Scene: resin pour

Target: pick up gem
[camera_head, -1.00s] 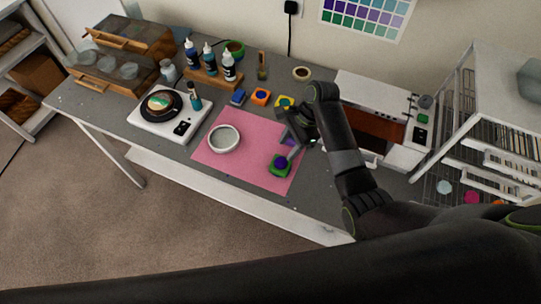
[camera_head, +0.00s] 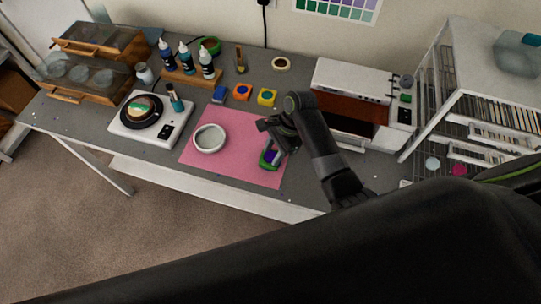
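A small dark purple-blue piece, which looks like the gem (camera_head: 271,155), sits on a green block (camera_head: 264,164) at the right part of the pink mat (camera_head: 233,172). My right gripper (camera_head: 272,150) reaches down from the right, with its fingertips at or just above the purple piece. The fingers partly cover it, and I cannot tell whether they touch it or how far apart they are. My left gripper is not in view.
A white ring-shaped dish (camera_head: 209,138) stands on the mat, left of the gripper. A white turntable unit (camera_head: 150,118) is at left. A white-and-brown cabinet (camera_head: 350,82) stands behind my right arm.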

